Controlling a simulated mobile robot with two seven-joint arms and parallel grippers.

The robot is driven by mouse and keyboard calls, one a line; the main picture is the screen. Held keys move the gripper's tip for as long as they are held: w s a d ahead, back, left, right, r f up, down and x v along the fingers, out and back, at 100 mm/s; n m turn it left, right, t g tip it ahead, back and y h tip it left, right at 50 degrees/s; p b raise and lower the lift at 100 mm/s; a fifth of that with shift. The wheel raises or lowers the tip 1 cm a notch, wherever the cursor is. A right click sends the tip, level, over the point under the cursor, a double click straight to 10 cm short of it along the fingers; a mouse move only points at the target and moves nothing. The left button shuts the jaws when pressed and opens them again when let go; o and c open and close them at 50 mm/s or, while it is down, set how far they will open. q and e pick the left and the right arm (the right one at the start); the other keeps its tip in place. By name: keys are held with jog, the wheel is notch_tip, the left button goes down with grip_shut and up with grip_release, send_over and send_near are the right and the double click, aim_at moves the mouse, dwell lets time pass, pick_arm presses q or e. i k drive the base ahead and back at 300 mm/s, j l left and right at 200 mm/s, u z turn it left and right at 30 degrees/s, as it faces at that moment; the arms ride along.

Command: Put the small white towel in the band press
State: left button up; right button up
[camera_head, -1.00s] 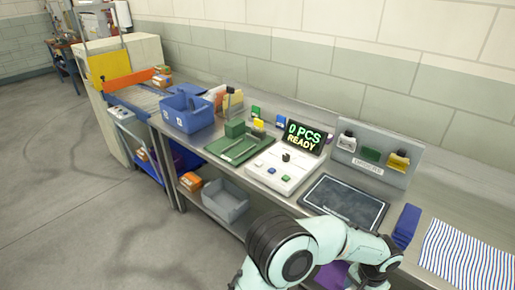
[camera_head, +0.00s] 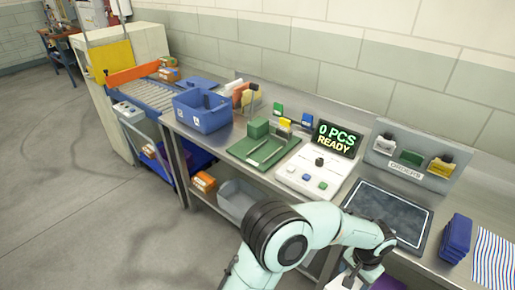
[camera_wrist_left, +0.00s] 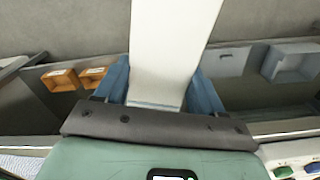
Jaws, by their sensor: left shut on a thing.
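In the wrist view a flat white towel (camera_wrist_left: 172,50) extends away from my left gripper (camera_wrist_left: 166,92), between its two blue fingers, which are shut on it. In the head view a white edge of the towel (camera_head: 340,283) shows at the bottom, beside my wrist and below the table front. The gripper's fingers are hidden there by my own arm. I cannot tell for sure which device is the band press. My right gripper is not in view.
A dark framed pad (camera_head: 388,212) lies on the table near my arm. To its right are a stack of blue cloths (camera_head: 456,238) and a striped cloth (camera_head: 494,258). A green tray (camera_head: 258,150) and a blue bin (camera_head: 202,109) stand left. A grey bin (camera_head: 240,200) sits below.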

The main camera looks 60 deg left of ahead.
aim_at(266, 151)
jog(key=k+j, duration=0.1)
jog(key=j, duration=0.35)
jog(key=k+j, duration=0.1)
jog(key=j, duration=0.35)
jog(key=k+j, duration=0.1)
jog(key=j, duration=0.35)
jog(key=k+j, duration=0.1)
jog(key=j, duration=0.3)
jog(key=k+j, duration=0.1)
jog(key=j, duration=0.35)
jog(key=k+j, duration=0.1)
jog(key=j, duration=0.35)
